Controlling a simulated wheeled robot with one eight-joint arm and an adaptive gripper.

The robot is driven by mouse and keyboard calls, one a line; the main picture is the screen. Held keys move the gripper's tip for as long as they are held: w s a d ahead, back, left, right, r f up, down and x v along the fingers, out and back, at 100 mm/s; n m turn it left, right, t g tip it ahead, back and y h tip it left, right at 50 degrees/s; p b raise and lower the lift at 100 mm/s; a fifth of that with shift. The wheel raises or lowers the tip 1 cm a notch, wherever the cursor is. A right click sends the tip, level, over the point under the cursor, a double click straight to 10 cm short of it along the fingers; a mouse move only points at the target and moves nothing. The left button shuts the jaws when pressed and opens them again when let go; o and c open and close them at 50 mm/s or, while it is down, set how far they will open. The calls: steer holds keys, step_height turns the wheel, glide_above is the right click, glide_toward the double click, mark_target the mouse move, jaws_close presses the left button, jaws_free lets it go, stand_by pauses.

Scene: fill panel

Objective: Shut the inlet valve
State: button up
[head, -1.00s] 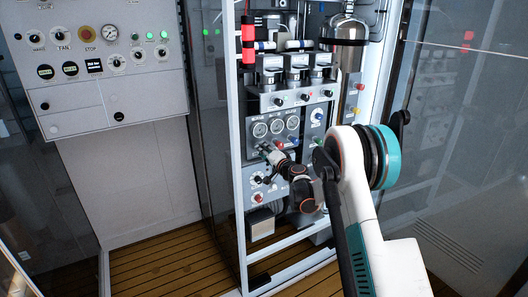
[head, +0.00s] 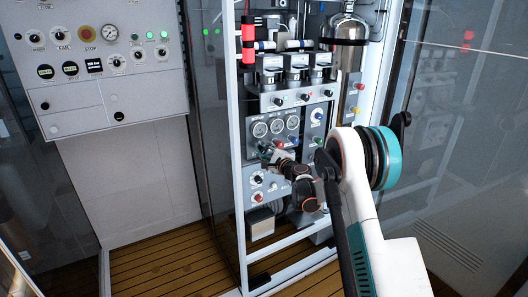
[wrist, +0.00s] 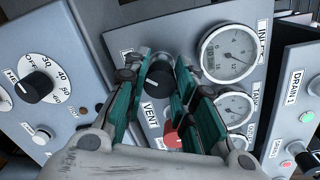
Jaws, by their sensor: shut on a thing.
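My gripper (wrist: 163,70) is shut on a black round knob (wrist: 154,84) on the grey gauge panel (wrist: 112,18). The green-padded fingers stand on either side of the knob. The knob's label is mostly hidden, but it lines up with the gauge marked INLET (wrist: 227,52). How far the knob is turned is unclear. In the head view my gripper (head: 266,151) is at the left of the panel, under the gauges (head: 276,127), and hides the knob.
A red knob (wrist: 174,138) by the VENT label sits close beside the fingers. A dial box (wrist: 40,85) stands at left and a DRAIN 1 panel (wrist: 296,95) at right. The white rack frame post (head: 236,180) is just left of my gripper.

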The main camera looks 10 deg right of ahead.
steer(key=m, duration=0.7)
steer(key=shift+f, duration=0.1)
steer(key=m, duration=0.6)
steer(key=shift+m+y, duration=0.3)
steer(key=m, duration=0.7)
steer(key=shift+t+b, duration=0.3)
steer(key=m, duration=0.7)
steer(key=shift+h, duration=0.4)
jaws_close()
steer(key=shift+m, duration=0.3)
steer(key=o, duration=1.1)
jaws_free()
steer(key=shift+d, duration=0.1)
steer(key=v, duration=1.2)
steer(key=shift+f, duration=0.2)
